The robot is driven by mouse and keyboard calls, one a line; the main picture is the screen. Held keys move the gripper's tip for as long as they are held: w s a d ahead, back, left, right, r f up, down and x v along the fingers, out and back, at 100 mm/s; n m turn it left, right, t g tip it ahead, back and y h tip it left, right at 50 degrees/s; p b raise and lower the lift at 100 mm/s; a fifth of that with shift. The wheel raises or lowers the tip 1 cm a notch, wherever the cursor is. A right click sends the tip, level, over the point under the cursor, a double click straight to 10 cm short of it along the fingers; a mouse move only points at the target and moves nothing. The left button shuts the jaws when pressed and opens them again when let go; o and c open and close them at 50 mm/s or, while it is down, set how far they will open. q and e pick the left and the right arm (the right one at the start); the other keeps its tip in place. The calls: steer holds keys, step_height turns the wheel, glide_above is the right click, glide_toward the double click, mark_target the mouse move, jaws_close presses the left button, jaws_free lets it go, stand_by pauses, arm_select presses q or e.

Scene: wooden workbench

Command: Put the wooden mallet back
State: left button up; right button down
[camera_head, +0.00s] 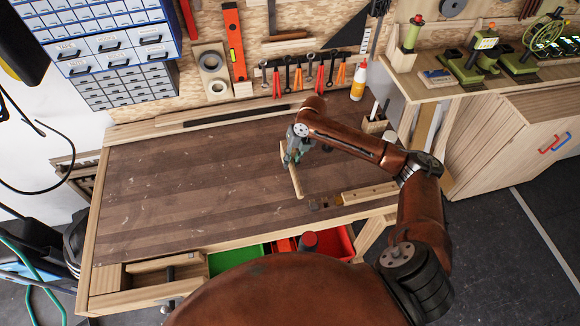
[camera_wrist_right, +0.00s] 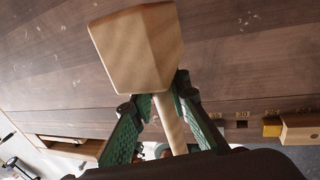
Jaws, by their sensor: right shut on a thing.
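The wooden mallet shows in the wrist view with its pale, blocky head (camera_wrist_right: 140,48) above the fingers and its round handle (camera_wrist_right: 172,125) running down between them. My right gripper (camera_wrist_right: 160,108) is shut on the handle just below the head. In the head view the right gripper (camera_head: 291,159) is over the right part of the workbench (camera_head: 190,180), and the pale mallet (camera_head: 296,182) shows beside its fingers, partly hidden by them. I cannot tell whether the mallet touches the bench top. My left gripper is not in view.
A wooden block strip (camera_head: 370,193) lies at the front right edge. A glue bottle (camera_head: 358,82) and a small wooden holder (camera_head: 374,122) stand at the back right. Tools hang on the back pegboard. An open drawer with a green bin (camera_head: 238,258) is at the front. The bench's left and middle are clear.

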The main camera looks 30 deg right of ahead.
steer(key=shift+w+a+f, duration=0.1)
steer(key=shift+w+f, duration=0.2)
steer(key=shift+f, duration=1.5)
steer(key=c, duration=1.8)
jaws_free()
steer(key=shift+f, duration=0.15)
steer(key=shift+c, duration=0.2)
steer(key=v, duration=1.2)
